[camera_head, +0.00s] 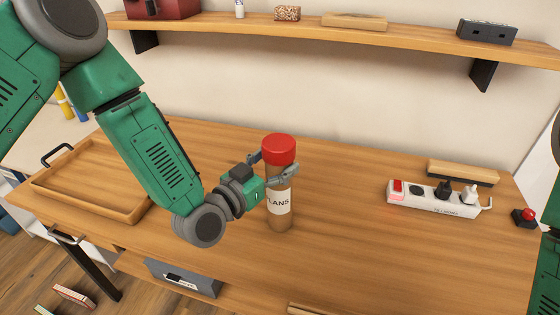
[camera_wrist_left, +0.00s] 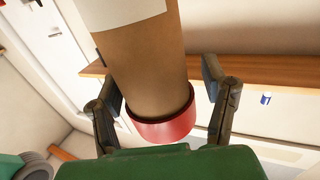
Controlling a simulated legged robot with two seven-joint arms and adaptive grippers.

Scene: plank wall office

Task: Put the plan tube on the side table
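The plan tube (camera_head: 280,200) is a brown cylinder with a red cap and a white label reading "PLANS". It stands upright on the wooden desk (camera_head: 340,250). My left gripper (camera_head: 278,164) is around the tube's upper part, just below the cap, with one finger on each side. In the left wrist view the tube (camera_wrist_left: 150,65) is between the two fingers (camera_wrist_left: 160,85), and a gap shows on the right finger's side. The fingers look open. My right gripper is out of view; only part of that arm shows at the right edge. I cannot make out a side table for sure.
A wooden tray (camera_head: 75,205) lies at the desk's left end. A power strip (camera_head: 432,200) with plugs, a wooden block (camera_head: 462,174) and a red button (camera_head: 524,216) are at the right. A wall shelf (camera_head: 340,37) runs above.

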